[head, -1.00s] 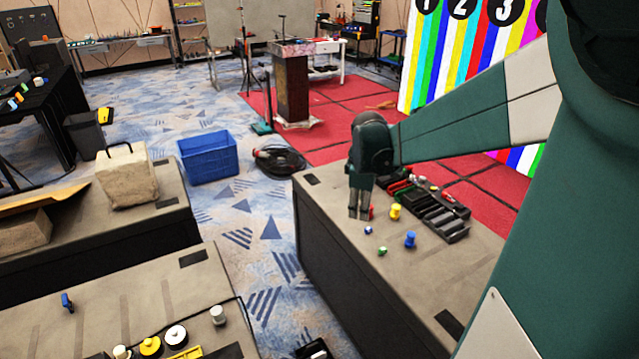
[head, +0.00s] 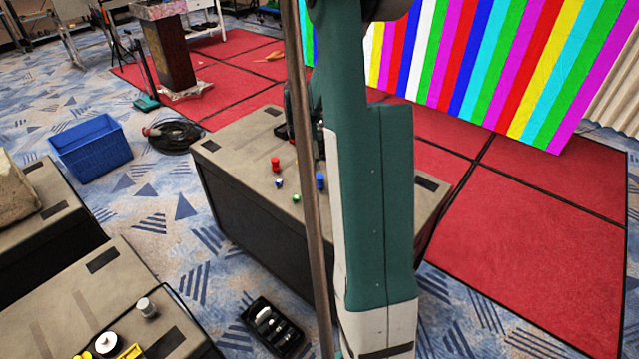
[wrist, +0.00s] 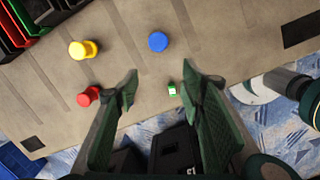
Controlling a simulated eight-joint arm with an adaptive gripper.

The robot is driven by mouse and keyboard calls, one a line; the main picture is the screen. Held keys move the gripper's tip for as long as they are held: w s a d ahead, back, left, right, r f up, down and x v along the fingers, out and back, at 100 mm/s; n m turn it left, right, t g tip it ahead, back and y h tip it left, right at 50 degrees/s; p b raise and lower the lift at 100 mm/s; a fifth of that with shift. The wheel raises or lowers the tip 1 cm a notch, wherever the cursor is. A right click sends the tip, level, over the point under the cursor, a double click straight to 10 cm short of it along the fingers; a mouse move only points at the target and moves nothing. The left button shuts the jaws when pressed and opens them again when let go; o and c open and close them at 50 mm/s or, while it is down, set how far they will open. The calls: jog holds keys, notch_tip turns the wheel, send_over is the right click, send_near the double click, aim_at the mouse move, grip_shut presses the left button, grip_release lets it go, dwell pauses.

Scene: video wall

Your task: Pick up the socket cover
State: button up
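No piece is clearly recognisable as the socket cover. In the wrist view a yellow piece (wrist: 82,50), a red piece (wrist: 87,97), a blue piece (wrist: 158,41) and a small green-and-white piece (wrist: 172,90) lie on the bench top (wrist: 215,50). My gripper (wrist: 160,81) is open and empty, pointing down at the bench. The green-and-white piece shows between the fingers, nearer the right one; the red piece is just left of the left finger. In the head view the red (head: 275,163), blue (head: 320,181) and small green (head: 296,198) pieces show; my arm hides the gripper.
Black trays with red and green edges (wrist: 20,25) are at the upper left of the wrist view. In the head view a blue crate (head: 90,147) and a coiled cable (head: 173,136) lie on the floor left of the bench (head: 225,150). A black tray (head: 271,327) is in front.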

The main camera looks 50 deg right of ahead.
jog(key=n, duration=0.1)
send_over(320, 176)
jog(key=a, duration=0.1)
notch_tip(320, 176, down, 4)
jog(key=shift+a+r+g, duration=0.1)
jog(key=shift+g, duration=0.2)
jog(key=shift+f+b, duration=0.3)
jog(key=shift+f, duration=1)
jog(key=shift+d+f+b, duration=0.25)
jog(key=shift+f+b, duration=0.15)
jog(key=shift+f, duration=0.9)
jog(key=shift+d+f+b, duration=0.25)
jog(key=shift+f+b, duration=0.1)
jog(key=shift+f, duration=0.95)
jog(key=c, duration=0.8)
